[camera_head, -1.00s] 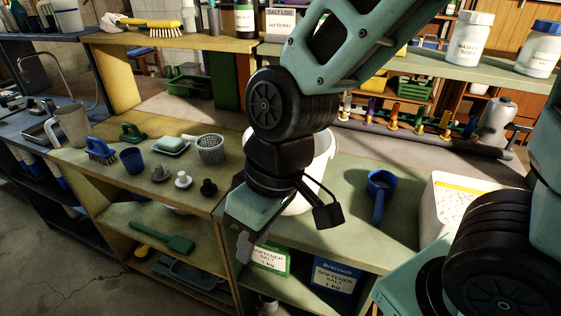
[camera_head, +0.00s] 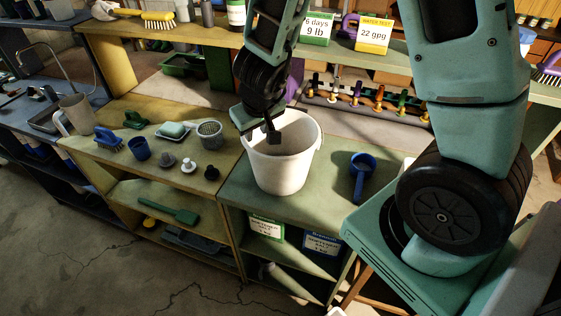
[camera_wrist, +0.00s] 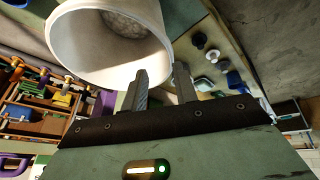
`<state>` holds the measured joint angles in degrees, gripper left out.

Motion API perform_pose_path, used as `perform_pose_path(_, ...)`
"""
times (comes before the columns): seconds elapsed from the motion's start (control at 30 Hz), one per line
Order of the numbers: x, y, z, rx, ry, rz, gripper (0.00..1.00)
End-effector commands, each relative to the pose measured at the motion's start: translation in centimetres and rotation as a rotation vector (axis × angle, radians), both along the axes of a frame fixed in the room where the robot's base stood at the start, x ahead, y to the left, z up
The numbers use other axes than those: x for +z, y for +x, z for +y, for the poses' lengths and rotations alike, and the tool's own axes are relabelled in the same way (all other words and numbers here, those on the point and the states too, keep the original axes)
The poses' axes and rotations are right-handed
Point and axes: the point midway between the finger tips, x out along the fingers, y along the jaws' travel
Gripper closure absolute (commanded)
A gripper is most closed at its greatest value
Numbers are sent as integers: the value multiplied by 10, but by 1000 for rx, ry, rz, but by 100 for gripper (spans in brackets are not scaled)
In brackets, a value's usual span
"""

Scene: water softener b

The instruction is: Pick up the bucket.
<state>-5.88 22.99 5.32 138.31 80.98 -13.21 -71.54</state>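The white bucket (camera_head: 284,165) stands upright on the green bench (camera_head: 325,205), its mouth facing up. It also fills the upper left of the wrist view (camera_wrist: 88,62), where some pale grainy area shows inside. I cannot tell whether either finger touches the wall.
A blue scoop (camera_head: 362,175) lies right of the bucket. Stoppers, a blue cup (camera_head: 139,148), a grey perforated basket (camera_head: 209,134) and a soap dish (camera_head: 174,131) sit on the yellow bench to the left. A rack of coloured valves (camera_head: 365,98) lies behind. Salt bags (camera_head: 322,243) sit below.

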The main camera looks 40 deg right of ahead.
Motion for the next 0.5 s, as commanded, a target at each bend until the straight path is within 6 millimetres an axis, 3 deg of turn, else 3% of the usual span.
perform_pose_path(0.03, -18, 3, -2, -1, 0, 2, 71)
perform_pose_path(0.2, -49, 17, -6, -2, 2, 2, 71)
perform_pose_path(0.5, -75, 31, -9, 1, 2, -1, 71)
